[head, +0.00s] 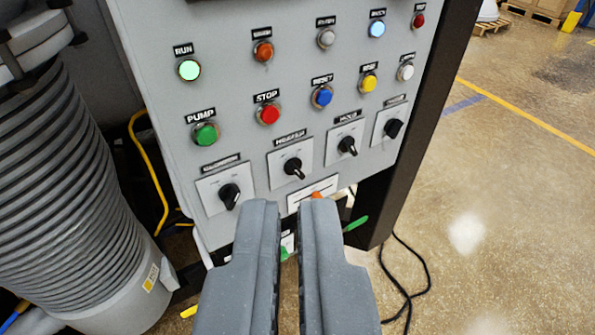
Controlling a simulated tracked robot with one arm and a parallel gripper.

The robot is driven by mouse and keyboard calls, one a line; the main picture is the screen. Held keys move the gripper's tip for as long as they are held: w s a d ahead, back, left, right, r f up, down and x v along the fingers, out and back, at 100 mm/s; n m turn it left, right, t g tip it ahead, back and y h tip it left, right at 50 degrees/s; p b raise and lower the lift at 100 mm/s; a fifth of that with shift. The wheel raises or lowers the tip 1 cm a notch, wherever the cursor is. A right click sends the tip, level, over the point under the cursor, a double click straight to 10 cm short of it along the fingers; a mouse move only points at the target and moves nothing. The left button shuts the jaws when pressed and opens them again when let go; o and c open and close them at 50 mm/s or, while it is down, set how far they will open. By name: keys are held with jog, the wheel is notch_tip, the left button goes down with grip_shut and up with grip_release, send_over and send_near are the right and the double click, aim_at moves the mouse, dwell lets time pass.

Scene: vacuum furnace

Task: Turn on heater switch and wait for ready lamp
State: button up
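The grey control panel (230,100) fills the middle of the head view. The heater switch (293,167) appears to be the second black rotary knob in the lower row. Its label is blurred, and its pointer is tilted toward the lower right. In the top row, the RUN lamp (189,69) glows green and a blue-white lamp (376,29) glows brightly. The small lamp labels are too blurred to tell which is the ready lamp. My gripper (289,204) is open with a narrow, empty gap. Its fingertips show just below the heater switch, with no visible contact.
Other rotary knobs (229,195) flank the switch, and the green PUMP (205,134) and red STOP (268,114) buttons sit above. A ribbed grey bellows (70,170) stands left. A black cable (405,290) lies on the floor, which is mostly clear at right.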

jog(key=o, duration=0.5)
jog(key=shift+w+d, duration=0.2)
jog(key=shift+w, duration=0.05)
jog(key=shift+c, duration=0.2)
jog(key=w+d+f+n+t+h+p, duration=0.15)
jog(key=w+d+f+p, duration=0.25)
jog(key=w+d, duration=0.4)
jog(key=w+d+f+n+p, duration=0.3)
jog(key=w+d+f+p, duration=0.2)
jog(key=w, duration=0.5)
jog(key=n+g+y+p, duration=0.1)
jog(key=n+y+p, duration=0.75)
jog(key=y, duration=0.25)
send_near(300, 175)
jog(key=shift+m+h, duration=0.25)
jog(key=shift+m, duration=0.25)
jog(key=x, duration=0.8)
jog(key=shift+w+a+r, duration=0.15)
jog(key=shift+w+a, duration=0.05)
jog(key=shift+a, duration=0.05)
grip_shut()
